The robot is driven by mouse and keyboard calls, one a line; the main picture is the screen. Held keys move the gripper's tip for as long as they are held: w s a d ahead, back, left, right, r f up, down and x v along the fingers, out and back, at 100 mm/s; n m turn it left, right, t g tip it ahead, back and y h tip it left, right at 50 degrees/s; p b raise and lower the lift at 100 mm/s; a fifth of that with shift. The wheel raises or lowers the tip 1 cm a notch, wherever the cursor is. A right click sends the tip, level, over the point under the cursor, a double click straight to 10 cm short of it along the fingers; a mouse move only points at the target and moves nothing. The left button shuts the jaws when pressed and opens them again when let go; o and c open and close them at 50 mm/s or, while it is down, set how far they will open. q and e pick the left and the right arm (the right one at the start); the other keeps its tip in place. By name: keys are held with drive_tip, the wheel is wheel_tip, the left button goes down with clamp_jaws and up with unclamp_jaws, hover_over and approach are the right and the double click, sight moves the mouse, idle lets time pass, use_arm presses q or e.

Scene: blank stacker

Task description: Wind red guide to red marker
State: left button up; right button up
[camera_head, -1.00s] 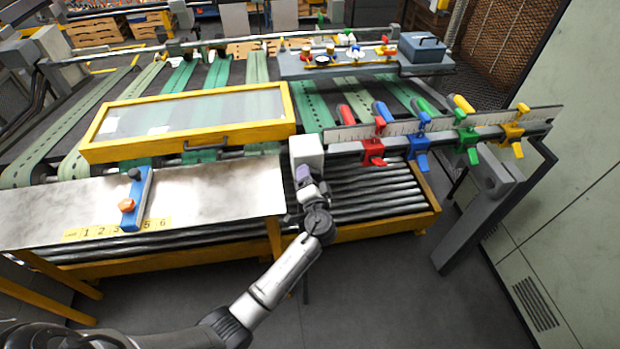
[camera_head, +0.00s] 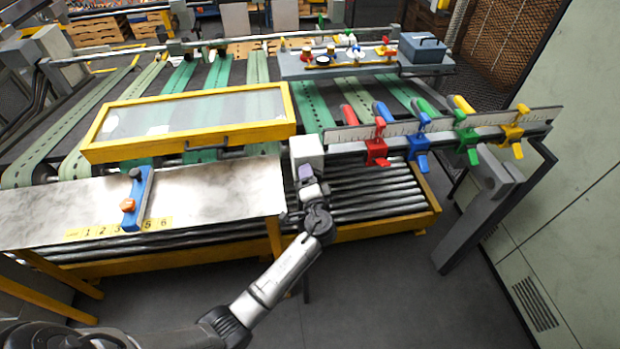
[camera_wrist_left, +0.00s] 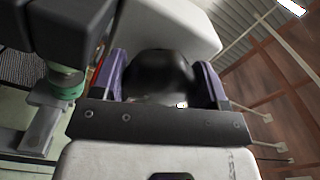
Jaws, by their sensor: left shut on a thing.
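The red guide (camera_head: 377,151) hangs on the grey rail at the front right, leftmost of several coloured guides. A rounded red piece (camera_head: 348,115) stands up behind the ruler, left of the guide; I cannot tell if it is the red marker. My left gripper (camera_head: 307,174) is at the white box on the rail's left end. In the left wrist view its purple fingers are shut around a black rounded knob (camera_wrist_left: 160,72), against the pale box (camera_wrist_left: 185,28). The knob is hidden in the head view. My right gripper is not in view.
Blue (camera_head: 418,150), green (camera_head: 467,145) and yellow (camera_head: 514,130) guides sit farther right on the rail. A yellow-framed clear cover (camera_head: 190,120) and a metal plate (camera_head: 215,190) lie to the left. Rollers (camera_head: 375,200) run below the rail. The floor in front is clear.

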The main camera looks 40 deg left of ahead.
use_arm(q)
drive_tip(key=o, duration=0.9)
drive_tip(key=b+v, duration=0.3)
drive_tip(key=v, duration=1)
drive_tip(key=shift+s+d, duration=0.25)
drive_tip(key=shift+d, duration=0.05)
